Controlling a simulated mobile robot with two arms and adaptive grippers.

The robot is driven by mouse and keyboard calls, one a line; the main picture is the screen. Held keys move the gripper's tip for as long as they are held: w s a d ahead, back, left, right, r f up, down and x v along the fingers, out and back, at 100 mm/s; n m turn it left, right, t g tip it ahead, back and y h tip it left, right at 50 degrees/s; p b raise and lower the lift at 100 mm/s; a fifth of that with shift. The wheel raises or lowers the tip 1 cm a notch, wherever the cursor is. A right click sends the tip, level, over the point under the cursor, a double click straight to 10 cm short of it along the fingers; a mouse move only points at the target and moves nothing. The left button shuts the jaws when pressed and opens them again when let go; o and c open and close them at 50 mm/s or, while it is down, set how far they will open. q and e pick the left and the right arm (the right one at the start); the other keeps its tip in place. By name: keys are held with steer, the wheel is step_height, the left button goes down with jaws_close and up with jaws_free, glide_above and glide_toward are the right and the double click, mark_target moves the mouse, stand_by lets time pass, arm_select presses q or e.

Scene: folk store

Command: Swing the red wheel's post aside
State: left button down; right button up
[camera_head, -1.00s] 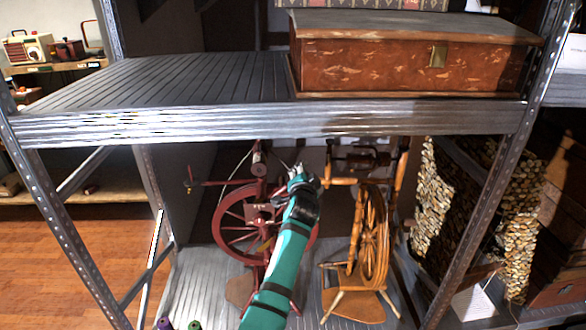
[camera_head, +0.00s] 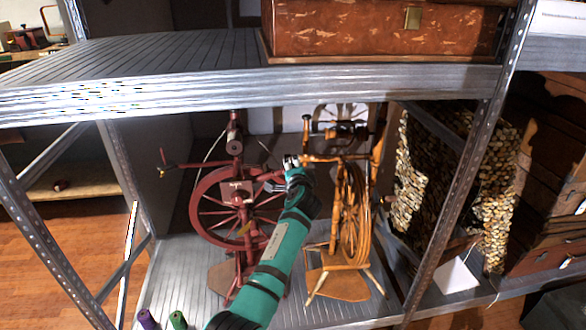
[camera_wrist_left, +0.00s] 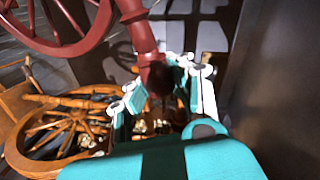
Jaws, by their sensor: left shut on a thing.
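The spinning wheel with the red wheel (camera_head: 199,190) stands on the lower shelf in the head view, its red-brown upright (camera_head: 235,143) at the back. My left gripper (camera_head: 291,161) is to the right of the red wheel, at the end of my teal arm. In the left wrist view my left gripper (camera_wrist_left: 155,82) is shut on a turned red-brown post (camera_wrist_left: 140,35). The post's end is hidden between the fingers. The red wheel's rim (camera_wrist_left: 95,35) shows at the upper left there. My right gripper is not in view.
The upper shelf's edge (camera_head: 250,95) crosses above. Spools (camera_head: 148,318) stand at the front left. Metal uprights flank the bay.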

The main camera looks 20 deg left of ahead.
arm_select(q)
steer(key=shift+s+d+f, duration=0.1)
steer(key=shift+f, duration=0.45)
steer(key=c, duration=1.4)
jaws_free()
steer(key=shift+s+d+r, duration=0.1)
steer(key=o, duration=0.3)
steer(key=shift+r, duration=0.2)
steer(key=shift+r, duration=0.1)
steer(key=v, duration=1.2)
